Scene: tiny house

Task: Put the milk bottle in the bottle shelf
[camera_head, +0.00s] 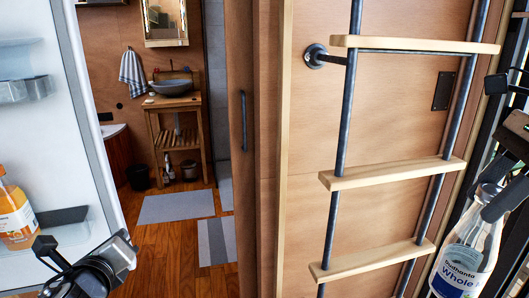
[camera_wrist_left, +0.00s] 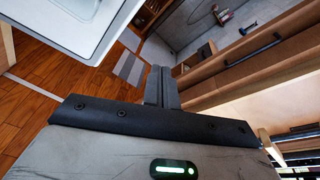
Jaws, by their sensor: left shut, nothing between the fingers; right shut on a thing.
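The milk bottle (camera_head: 464,258) is a clear glass bottle of white milk with a "Whole" label, at the right edge of the head view. My right gripper (camera_head: 493,203) is shut on its upper part, and the bottle hangs slightly tilted. An open white fridge door (camera_head: 85,110) stands at the left, with an upper bin (camera_head: 22,90) and a lower bottle shelf (camera_head: 70,233). An orange juice bottle (camera_head: 14,212) stands at that lower shelf. My left gripper (camera_head: 45,246) is in front of the shelf; its fingers are shut and empty in the left wrist view (camera_wrist_left: 160,86).
A ladder (camera_head: 390,172) with wooden rungs stands against a wood panel, between the milk bottle and the fridge door. Beyond a doorway are a basin stand (camera_head: 172,103), a bin (camera_head: 138,177) and mats (camera_head: 176,207). The wooden floor (camera_head: 160,245) between is clear.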

